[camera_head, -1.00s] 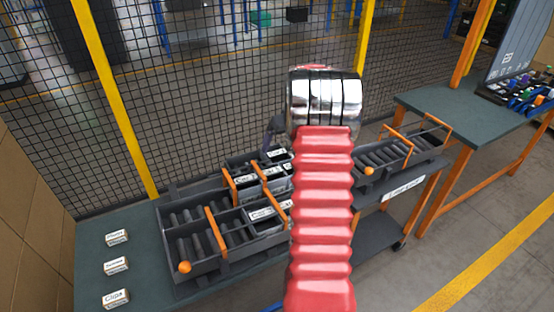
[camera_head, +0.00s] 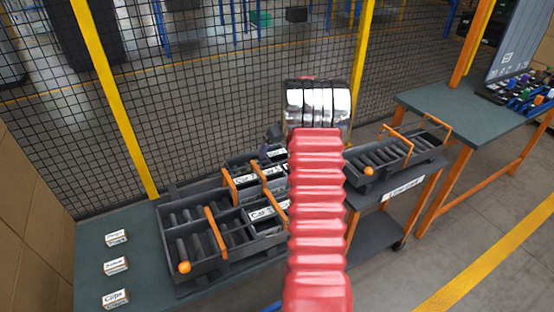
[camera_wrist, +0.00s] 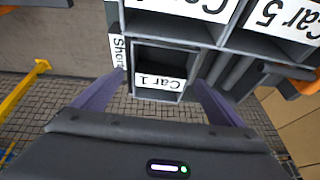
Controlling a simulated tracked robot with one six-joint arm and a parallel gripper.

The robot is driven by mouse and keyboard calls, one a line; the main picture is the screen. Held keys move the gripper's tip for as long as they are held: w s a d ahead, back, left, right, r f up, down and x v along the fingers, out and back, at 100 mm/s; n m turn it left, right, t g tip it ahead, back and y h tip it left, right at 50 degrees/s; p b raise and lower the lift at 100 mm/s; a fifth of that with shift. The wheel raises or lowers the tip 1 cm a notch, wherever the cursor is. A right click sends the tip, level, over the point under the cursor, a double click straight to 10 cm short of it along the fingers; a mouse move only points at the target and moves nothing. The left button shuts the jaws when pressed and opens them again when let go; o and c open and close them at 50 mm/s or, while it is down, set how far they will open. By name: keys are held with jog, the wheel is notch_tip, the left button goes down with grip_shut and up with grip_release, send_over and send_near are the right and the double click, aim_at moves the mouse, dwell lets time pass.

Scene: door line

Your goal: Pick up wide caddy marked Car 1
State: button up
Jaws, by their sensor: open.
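A dark compartment with a white label reading "Car 1" (camera_wrist: 160,82) is in the middle of the wrist view, its text upside down. My gripper (camera_wrist: 160,90) shows there as two purple-grey fingers, open, one on each side of the labelled compartment in the picture. I cannot tell whether they touch it. In the head view a dark caddy with white "Car" labels (camera_head: 262,213) is on the left bench. The labels there are too small to read fully, so I cannot tell which is Car 1. My red arm hides most of the gripper.
A "Car 5" compartment (camera_wrist: 285,18) adjoins in the wrist view. A dark tray with an orange handle (camera_head: 216,235) and small labelled blocks (camera_head: 116,266) are on the left bench. Another tray (camera_head: 385,157) is at right. Black mesh fence (camera_head: 220,110) stands behind.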

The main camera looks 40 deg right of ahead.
jog(key=shift+c, duration=0.5)
jog(key=shift+r, duration=0.1)
jog(key=c, duration=1.4)
